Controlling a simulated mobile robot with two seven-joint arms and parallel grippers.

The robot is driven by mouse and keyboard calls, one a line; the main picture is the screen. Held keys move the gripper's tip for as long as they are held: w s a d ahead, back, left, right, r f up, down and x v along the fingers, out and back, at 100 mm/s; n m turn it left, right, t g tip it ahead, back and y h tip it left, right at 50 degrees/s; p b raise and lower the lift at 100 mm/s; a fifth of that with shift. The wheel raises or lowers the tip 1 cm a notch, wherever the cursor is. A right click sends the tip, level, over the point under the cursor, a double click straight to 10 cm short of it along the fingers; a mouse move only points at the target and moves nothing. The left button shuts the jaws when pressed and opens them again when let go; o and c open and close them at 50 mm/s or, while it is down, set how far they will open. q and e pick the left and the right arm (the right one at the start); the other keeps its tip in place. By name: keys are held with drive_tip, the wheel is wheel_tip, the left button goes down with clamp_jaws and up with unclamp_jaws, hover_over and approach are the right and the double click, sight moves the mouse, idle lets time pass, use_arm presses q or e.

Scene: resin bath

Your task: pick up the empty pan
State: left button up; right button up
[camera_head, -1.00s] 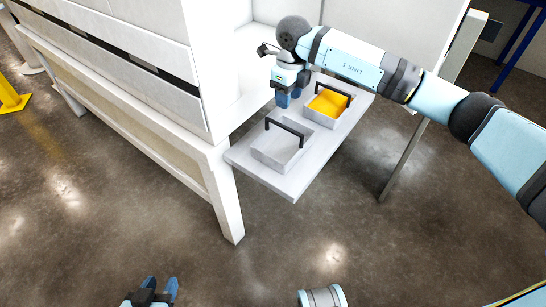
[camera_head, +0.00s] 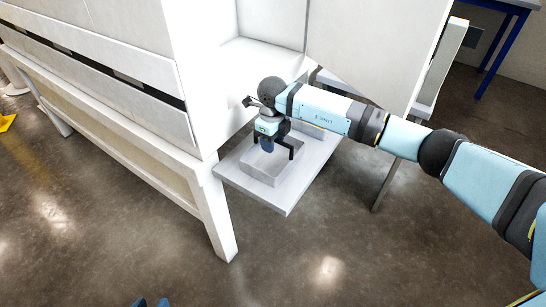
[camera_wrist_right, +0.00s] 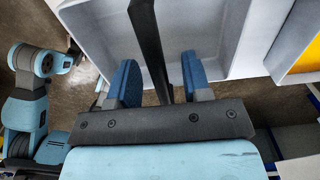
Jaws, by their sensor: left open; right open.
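The empty pan (camera_head: 258,172) is a grey rectangular tray with a black bar handle (camera_head: 291,148). It sits on the light shelf, partly hidden by my right gripper (camera_head: 267,146). In the right wrist view the empty pan (camera_wrist_right: 220,35) lies under the right gripper (camera_wrist_right: 158,80). Its black handle (camera_wrist_right: 149,45) runs between the two blue fingers, which stand apart with gaps showing on both sides. My left gripper (camera_head: 151,302) shows only its blue fingertips at the bottom edge, away from the pan.
The pan with yellow content (camera_wrist_right: 306,52) is beside the empty one, mostly hidden behind my right arm in the head view. The light shelf (camera_head: 285,202) juts out from a white cabinet (camera_head: 172,165). Open concrete floor lies in front.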

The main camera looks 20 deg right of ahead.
drive_tip(key=shift+f, duration=0.75)
drive_tip(key=shift+c, duration=0.4)
clamp_jaws()
drive_tip(key=shift+r, duration=0.15)
